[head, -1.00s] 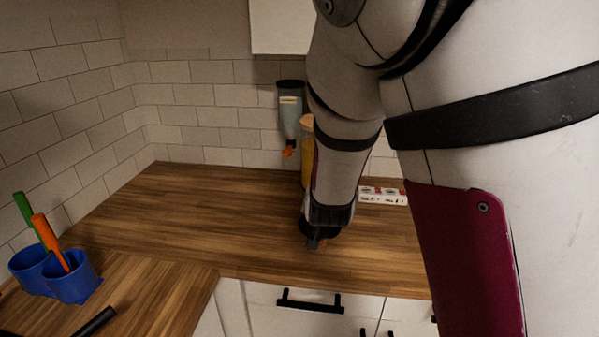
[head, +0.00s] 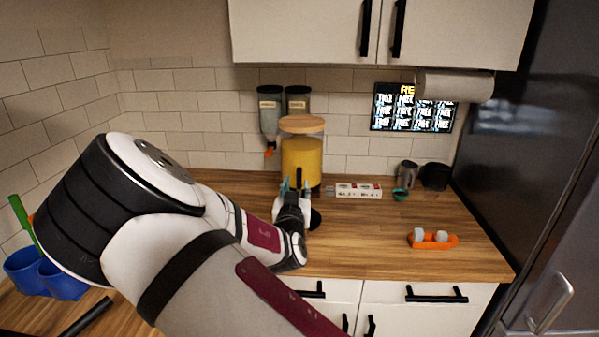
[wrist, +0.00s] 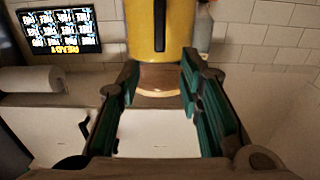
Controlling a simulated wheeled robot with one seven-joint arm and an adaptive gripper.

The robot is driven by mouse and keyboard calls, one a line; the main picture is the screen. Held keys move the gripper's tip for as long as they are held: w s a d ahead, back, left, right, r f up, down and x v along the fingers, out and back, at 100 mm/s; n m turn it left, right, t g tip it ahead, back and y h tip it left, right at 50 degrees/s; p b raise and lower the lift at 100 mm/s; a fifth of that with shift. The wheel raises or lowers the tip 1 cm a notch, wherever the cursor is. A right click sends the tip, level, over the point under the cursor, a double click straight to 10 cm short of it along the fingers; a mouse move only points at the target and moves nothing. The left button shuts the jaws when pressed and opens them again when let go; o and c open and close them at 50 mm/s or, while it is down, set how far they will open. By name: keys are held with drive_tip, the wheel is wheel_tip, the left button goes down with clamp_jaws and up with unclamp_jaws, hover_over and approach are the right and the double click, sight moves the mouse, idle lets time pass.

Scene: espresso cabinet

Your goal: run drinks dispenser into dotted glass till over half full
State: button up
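The drinks dispenser (head: 302,153) is a yellow-filled jar with a wooden lid, standing at the back of the counter. It also shows upside down at the top of the wrist view (wrist: 178,32), with a dark upright part (wrist: 160,25) on its front. My gripper (head: 296,186) is in front of the dispenser's lower front, fingers pointing at it. I cannot pick out a dotted glass; the arm and gripper hide part of the counter before the dispenser.
Two wall dispensers (head: 270,115) hang left of the jar. A power strip (head: 357,191), a small teal cup (head: 400,194), dark cups (head: 435,177) and an orange holder (head: 432,240) are to the right. Blue pots (head: 62,280) stand at left. The counter's right front is mostly clear.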

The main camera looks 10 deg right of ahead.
sight(299, 172)
drive_tip(key=x, duration=1)
drive_tip(key=shift+f, duration=0.1)
clamp_jaws()
